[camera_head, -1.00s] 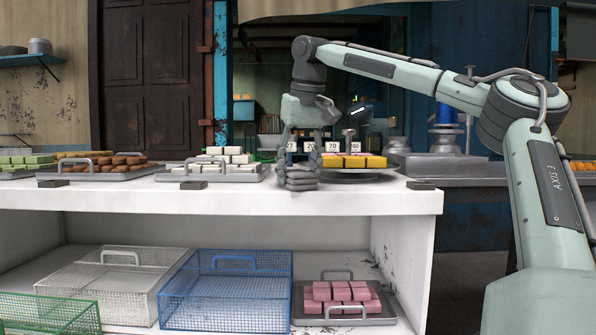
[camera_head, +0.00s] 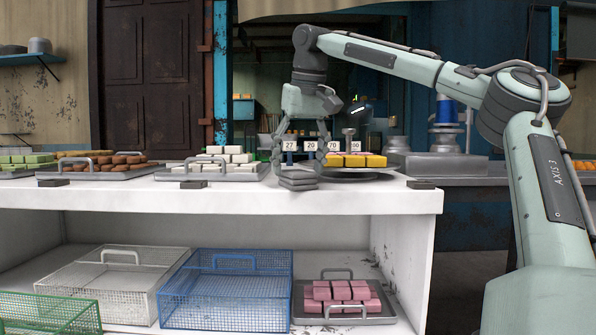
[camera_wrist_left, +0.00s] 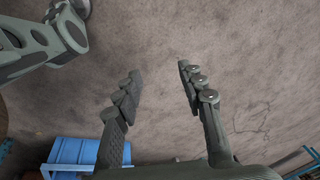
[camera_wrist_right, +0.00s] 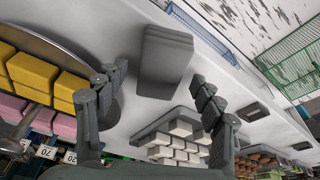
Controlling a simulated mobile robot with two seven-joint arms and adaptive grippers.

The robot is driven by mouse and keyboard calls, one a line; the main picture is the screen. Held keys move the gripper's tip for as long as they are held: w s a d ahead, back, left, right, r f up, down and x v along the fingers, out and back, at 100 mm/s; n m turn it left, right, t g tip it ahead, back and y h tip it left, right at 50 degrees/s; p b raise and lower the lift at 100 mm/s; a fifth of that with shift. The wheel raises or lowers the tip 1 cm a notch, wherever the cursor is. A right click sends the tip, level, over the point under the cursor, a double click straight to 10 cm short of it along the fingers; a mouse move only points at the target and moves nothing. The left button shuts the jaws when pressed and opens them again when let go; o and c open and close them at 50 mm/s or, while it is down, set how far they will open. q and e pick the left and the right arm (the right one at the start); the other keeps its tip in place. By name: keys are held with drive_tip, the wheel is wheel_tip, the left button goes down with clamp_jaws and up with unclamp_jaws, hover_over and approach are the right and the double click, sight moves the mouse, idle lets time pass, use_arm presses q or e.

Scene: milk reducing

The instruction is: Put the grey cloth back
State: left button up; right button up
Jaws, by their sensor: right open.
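The grey cloth (camera_head: 298,183) is a small folded stack lying flat on the white counter near its front edge. It also shows in the right wrist view (camera_wrist_right: 165,62), apart from the fingertips in that picture. My left gripper (camera_wrist_left: 158,72) shows only in the left wrist view, open and empty over bare floor.
A round tray (camera_head: 372,174) of yellow blocks stands right of the cloth, with price cards behind. A tray (camera_head: 190,177) of white blocks is to the left. On the shelf below are a blue wire basket (camera_head: 225,300) and a tray (camera_head: 385,318) of pink blocks.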

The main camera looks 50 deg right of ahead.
sight(304, 173)
drive_tip(key=v, duration=1)
drive_tip(key=shift+r, duration=0.2)
drive_tip(key=shift+a, duration=0.1)
idle(0.6)
